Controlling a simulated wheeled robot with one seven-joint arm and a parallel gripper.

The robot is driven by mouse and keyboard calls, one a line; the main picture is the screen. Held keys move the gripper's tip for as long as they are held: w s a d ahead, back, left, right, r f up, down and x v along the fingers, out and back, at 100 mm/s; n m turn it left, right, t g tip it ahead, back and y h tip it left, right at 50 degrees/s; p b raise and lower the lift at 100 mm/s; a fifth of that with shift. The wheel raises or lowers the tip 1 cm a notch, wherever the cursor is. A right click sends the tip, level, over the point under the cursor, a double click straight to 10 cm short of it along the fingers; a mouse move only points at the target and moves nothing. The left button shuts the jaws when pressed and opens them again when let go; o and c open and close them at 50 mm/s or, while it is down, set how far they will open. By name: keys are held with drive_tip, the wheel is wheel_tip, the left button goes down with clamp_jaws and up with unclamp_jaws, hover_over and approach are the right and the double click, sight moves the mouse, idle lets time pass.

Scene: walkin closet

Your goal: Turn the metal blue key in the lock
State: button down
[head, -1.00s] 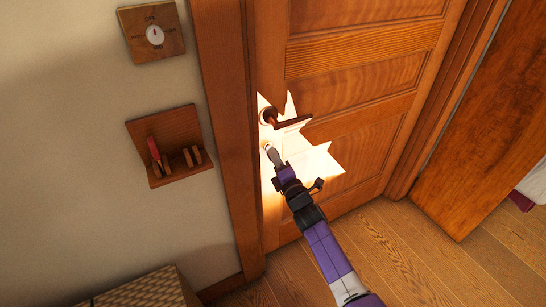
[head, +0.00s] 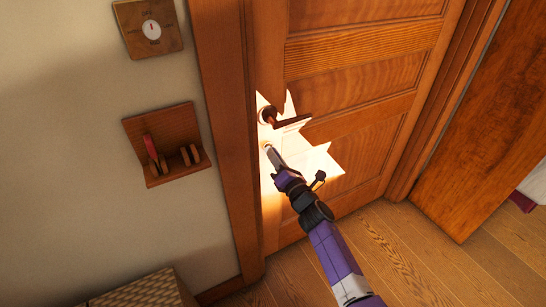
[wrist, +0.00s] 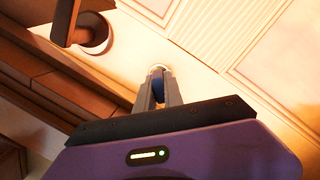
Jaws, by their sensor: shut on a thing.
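My gripper (head: 270,152) is at the door's lock, below the door handle (head: 290,121). In the wrist view my gripper (wrist: 157,72) has its two grey fingers shut on the blue key (wrist: 158,88), which shows as a dark blue piece between them. The fingertips meet the round lock (wrist: 155,68) on the pale door face. The key's tip and the keyhole are hidden by the fingers, so I cannot tell how deep the key sits. The wooden door (head: 370,75) looks closed in its frame.
On the wall to the left are a dial plate (head: 150,30) and a small wooden rack (head: 165,145) with a red item in it. A woven box (head: 140,290) stands at the lower left. The handle (wrist: 68,20) is close to the gripper.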

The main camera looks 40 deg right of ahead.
drive_tip(key=shift+d+n+y, duration=0.1)
drive_tip(key=shift+n+y, duration=0.3)
drive_tip(key=shift+n, duration=0.5)
drive_tip(key=n+b, duration=0.1)
drive_tip(key=n, duration=0.2)
drive_tip(key=shift+d, duration=0.1)
drive_tip(key=shift+n+y, duration=0.5)
drive_tip(key=shift+n, duration=0.9)
drive_tip(key=shift+d+r+n+b, duration=0.1)
drive_tip(key=shift+n+b, duration=0.2)
drive_tip(key=shift+n, duration=1.3)
drive_tip(key=c, duration=1.4)
unclamp_jaws()
